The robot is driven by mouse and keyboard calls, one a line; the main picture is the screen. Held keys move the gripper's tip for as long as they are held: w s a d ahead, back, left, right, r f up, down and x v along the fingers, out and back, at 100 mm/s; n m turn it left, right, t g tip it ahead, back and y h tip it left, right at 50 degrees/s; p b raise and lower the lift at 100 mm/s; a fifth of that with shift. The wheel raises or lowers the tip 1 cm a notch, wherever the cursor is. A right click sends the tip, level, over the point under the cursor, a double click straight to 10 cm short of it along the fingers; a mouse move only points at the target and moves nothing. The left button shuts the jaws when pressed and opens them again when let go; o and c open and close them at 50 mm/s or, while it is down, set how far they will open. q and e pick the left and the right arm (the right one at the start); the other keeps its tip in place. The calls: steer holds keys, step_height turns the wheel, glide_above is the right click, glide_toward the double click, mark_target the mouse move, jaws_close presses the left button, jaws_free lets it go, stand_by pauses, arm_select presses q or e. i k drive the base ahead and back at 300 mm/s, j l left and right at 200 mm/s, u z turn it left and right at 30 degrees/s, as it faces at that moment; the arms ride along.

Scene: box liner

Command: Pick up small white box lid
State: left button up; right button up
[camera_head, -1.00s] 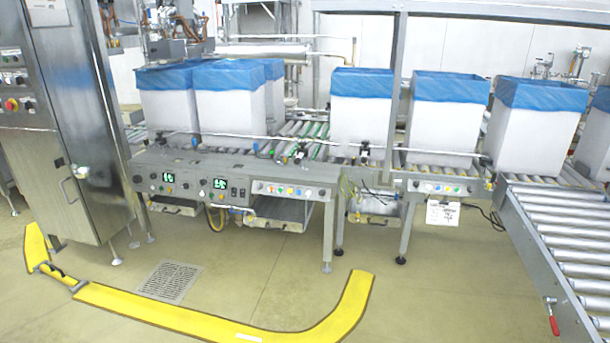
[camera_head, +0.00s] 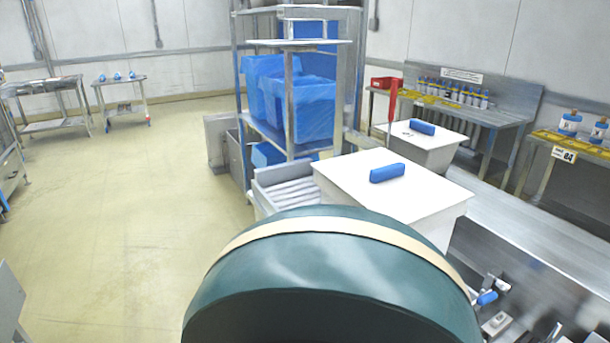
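A white box with a flat white lid (camera_head: 350,175) stands at the centre right, and a blue block-like handle (camera_head: 387,173) lies on top of the lid. A smaller-looking white box with a white lid (camera_head: 445,138) stands farther back to the right, also with a blue handle (camera_head: 422,127) on top. Both lids look level and sit on their boxes. I cannot tell which one the task calls small. Neither of my grippers is in view. A dark green rounded part with a cream band, apparently mine, fills the bottom centre and hides the near box's lower part.
A metal shelf rack with blue crates (camera_head: 305,106) stands left of the near box. A steel counter (camera_head: 540,265) runs along the right. Benches with bottles (camera_head: 455,95) line the back right wall. The floor (camera_head: 130,210) on the left is open.

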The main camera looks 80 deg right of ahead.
mark_target(383, 181)
steer(key=z, duration=1.85)
